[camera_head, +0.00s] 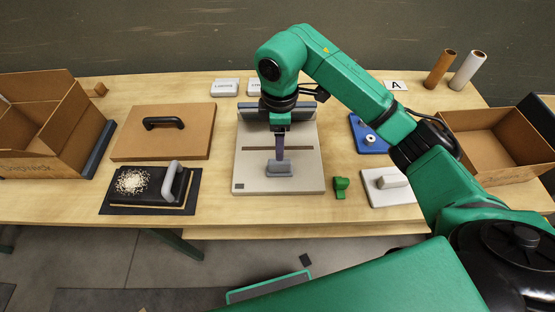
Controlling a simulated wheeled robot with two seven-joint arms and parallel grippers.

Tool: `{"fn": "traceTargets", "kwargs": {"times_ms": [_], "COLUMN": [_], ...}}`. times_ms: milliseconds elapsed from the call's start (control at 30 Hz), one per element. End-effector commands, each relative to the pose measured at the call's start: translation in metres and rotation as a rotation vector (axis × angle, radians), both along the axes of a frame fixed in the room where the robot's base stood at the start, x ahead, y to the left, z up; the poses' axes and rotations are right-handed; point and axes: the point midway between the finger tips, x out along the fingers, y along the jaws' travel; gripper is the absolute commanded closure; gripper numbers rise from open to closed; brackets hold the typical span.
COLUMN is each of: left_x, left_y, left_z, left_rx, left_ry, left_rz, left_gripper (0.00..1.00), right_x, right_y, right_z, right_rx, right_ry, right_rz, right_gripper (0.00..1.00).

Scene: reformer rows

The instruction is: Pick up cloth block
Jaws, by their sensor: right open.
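A grey-blue block with an upright purple strip (279,168) stands on the pale grey machine plate (248,165) at the middle of the table. I cannot tell for sure if it is the cloth block. A whitish block (392,178) lies on a white pad to the right and could also be it. My right gripper (280,128) points down over the plate, right above the grey-blue block, at the top of the strip. It is open; its fingertips are small and dark, and I cannot see whether they touch the strip. My left gripper is not in view.
Open cardboard boxes stand at the far left (75,118) and right (465,125). A brown board with a black handle (127,146), a black brush block (140,184), a blue tray (366,146) and a small green piece (340,186) surround the plate. Two rolls (466,70) stand behind.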

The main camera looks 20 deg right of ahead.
Motion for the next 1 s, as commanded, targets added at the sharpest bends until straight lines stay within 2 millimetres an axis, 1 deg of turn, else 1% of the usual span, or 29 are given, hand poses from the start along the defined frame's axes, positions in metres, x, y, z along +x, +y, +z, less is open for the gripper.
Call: {"fn": "traceTargets", "kwargs": {"times_ms": [33, 100, 200, 267, 367, 433, 500, 533, 600, 767, 867, 900, 933, 967, 1000], "left_x": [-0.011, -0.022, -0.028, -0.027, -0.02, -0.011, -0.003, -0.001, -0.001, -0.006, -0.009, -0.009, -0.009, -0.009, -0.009], "left_y": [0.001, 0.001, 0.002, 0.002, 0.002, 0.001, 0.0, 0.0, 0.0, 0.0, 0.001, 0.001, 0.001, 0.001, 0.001], "left_z": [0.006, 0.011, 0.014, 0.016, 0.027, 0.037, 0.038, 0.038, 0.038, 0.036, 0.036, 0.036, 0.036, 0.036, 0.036], "left_rx": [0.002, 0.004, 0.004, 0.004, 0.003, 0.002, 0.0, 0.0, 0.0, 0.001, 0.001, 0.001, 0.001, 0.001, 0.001], "left_ry": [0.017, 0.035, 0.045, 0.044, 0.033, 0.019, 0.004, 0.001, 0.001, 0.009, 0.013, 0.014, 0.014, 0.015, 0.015], "left_rz": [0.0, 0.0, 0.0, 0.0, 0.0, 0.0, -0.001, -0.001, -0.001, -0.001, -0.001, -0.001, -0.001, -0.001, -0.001], "left_gripper": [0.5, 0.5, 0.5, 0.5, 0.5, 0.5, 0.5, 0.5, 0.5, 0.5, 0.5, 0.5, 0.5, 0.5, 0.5], "right_x": [-0.001, -0.001, 0.0, 0.0, -0.001, -0.002, -0.001, -0.001, 0.0, 0.0, 0.0, 0.0, 0.0, 0.0, 0.0], "right_y": [-0.001, -0.001, -0.001, -0.001, -0.002, -0.003, -0.003, -0.003, -0.003, -0.003, -0.003, -0.003, -0.003, -0.003, -0.003], "right_z": [-0.009, -0.026, -0.044, -0.05, -0.064, -0.078, -0.093, -0.097, -0.102, -0.103, -0.103, -0.103, -0.103, -0.103, -0.103], "right_rx": [-0.001, 0.0, 0.0, 0.0, 0.0, -0.001, 0.0, 0.0, 0.001, 0.0, 0.0, 0.0, 0.0, 0.0, 0.001], "right_ry": [0.005, 0.004, 0.002, 0.001, 0.004, 0.005, 0.002, 0.002, -0.001, -0.002, -0.002, -0.002, -0.002, -0.002, -0.002], "right_rz": [-0.002, -0.001, -0.002, -0.001, -0.002, -0.001, -0.001, -0.001, 0.0, 0.0, 0.0, 0.0, 0.0, 0.0, 0.0], "right_gripper": [0.32, 0.32, 0.32, 0.32, 0.32, 0.32, 0.32, 0.32, 0.32, 0.32, 0.67, 0.82, 0.94, 1.0, 1.0]}}
